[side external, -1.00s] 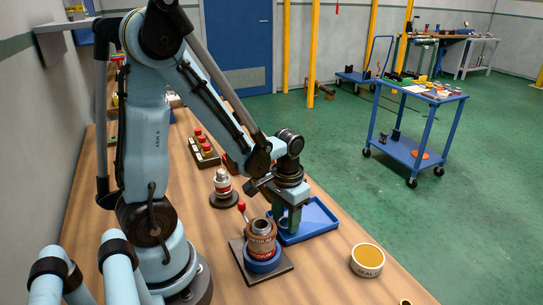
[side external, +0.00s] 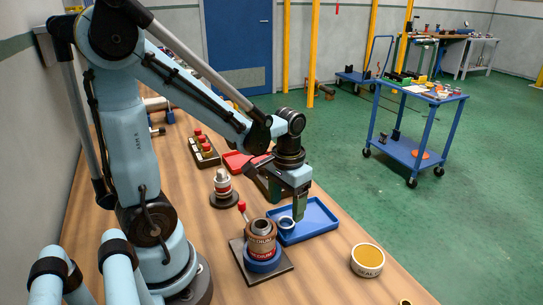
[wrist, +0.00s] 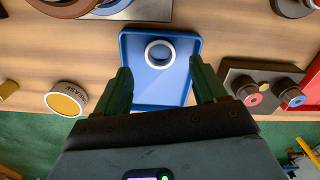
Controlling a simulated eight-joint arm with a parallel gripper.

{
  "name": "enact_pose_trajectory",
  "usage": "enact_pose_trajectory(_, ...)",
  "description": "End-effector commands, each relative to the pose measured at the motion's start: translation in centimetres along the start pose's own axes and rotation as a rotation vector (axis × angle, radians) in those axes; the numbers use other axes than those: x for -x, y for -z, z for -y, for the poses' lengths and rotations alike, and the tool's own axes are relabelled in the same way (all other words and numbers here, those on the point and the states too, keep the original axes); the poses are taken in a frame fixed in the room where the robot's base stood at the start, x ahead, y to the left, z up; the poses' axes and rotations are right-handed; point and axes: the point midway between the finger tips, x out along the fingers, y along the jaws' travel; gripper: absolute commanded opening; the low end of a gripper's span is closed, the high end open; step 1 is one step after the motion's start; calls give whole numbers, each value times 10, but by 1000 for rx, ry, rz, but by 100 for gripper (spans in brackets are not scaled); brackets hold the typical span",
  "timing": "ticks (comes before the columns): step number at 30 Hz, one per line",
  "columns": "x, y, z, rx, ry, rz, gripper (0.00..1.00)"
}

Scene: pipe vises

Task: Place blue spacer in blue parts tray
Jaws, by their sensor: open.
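The blue parts tray (side external: 322,228) lies on the bench; it also shows in the wrist view (wrist: 135,85). A small pale ring, seemingly the blue spacer (wrist: 147,53), rests inside it near one edge. In the side view the ring (side external: 286,228) shows at the tray's left side, near the stacked fixture. It looks whitish to light blue. My gripper (wrist: 164,85) is open and empty, with its green fingers apart over the tray and clear of the ring. In the side view my gripper (side external: 299,210) hangs above the tray, just right of the ring.
A stacked brown and blue fixture with a red-knobbed handle (side external: 262,243) stands close left of the tray. A round yellow-topped tin (side external: 367,260) is to the right. A red tray (side external: 240,163) and a block with red-topped parts (side external: 204,151) lie behind.

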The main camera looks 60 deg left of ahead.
Motion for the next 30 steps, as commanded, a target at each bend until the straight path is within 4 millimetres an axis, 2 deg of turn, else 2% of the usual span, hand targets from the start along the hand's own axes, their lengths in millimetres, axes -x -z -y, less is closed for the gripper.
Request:
enact_pose_trajectory(15,64,0,0,0,0,0,71)
enact_pose_trajectory(24,78,-2,-3,-11,-1,-25,71)
enact_pose_trajectory(30,79,-5,-25,-94,-14,-230,71)
